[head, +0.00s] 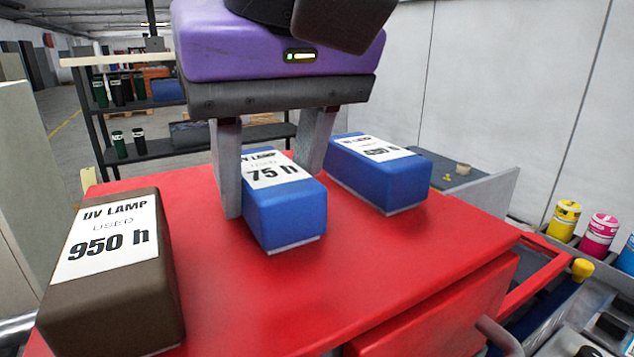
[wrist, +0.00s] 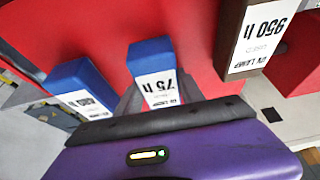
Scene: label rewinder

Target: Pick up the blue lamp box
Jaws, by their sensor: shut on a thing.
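A blue lamp box (head: 287,218) with a white "75 h" label is in the middle of the red top. My gripper (head: 268,192) is shut on it, one finger at its left side and the other at its right, partly covering the label. This box also shows in the wrist view (wrist: 148,52) in front of my gripper. A second blue lamp box (head: 394,184) stands apart to the right; its hours are hard to read. It also shows in the wrist view (wrist: 66,77). I cannot tell whether the held box touches the red top.
A brown lamp box (head: 120,310) labelled "950 h" stands at the left of the red top (head: 215,285). Yellow (head: 563,219) and magenta (head: 599,235) bottles stand at the right. A dark shelf (head: 155,150) with bottles is behind.

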